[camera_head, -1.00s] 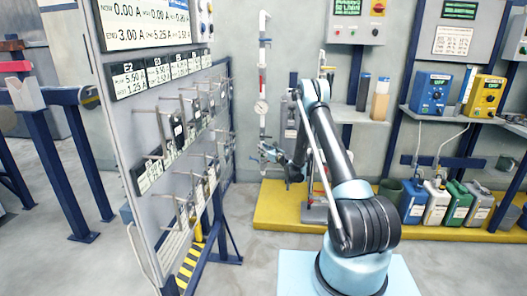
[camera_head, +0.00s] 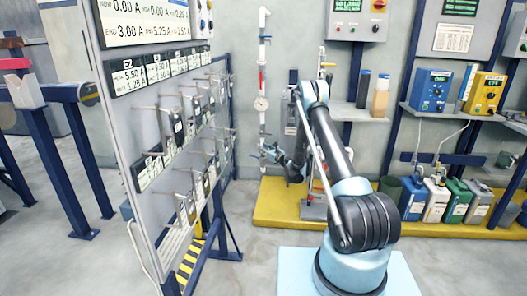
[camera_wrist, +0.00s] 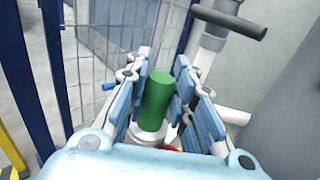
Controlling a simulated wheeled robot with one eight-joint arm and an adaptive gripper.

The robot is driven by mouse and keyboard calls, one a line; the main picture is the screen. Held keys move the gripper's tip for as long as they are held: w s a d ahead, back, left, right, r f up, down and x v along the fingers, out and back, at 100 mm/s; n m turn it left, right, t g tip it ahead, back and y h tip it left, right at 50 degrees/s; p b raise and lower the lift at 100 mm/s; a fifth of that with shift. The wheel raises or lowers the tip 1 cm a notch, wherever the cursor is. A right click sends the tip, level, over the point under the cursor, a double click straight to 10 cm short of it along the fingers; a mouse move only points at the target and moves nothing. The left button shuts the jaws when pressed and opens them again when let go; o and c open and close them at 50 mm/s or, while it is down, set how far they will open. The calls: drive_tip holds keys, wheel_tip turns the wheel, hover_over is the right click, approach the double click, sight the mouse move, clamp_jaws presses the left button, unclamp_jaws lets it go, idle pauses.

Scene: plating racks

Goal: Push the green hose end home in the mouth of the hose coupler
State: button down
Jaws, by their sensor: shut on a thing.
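In the wrist view the green hose end (camera_wrist: 156,97) is a short upright green cylinder between the two light-blue fingers of my gripper (camera_wrist: 162,68). My gripper is shut on it. A pale grey round collar (camera_wrist: 158,135) shows just below the green part; I cannot tell whether it belongs to the hose. I cannot make out the mouth of the coupler. In the head view my gripper (camera_head: 268,154) is beside the lower end of a white and red upright pipe, too small to show the hose end.
A rack board (camera_head: 120,125) with several hooks stands to the left. A yellow platform (camera_head: 275,205) runs below my gripper. In the wrist view a pipe with a dark T-handle (camera_wrist: 230,20) is close on the right.

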drive_tip(key=c, duration=1.3)
unclamp_jaws()
drive_tip(key=shift+r, duration=0.1)
drive_tip(key=shift+r, duration=4.85)
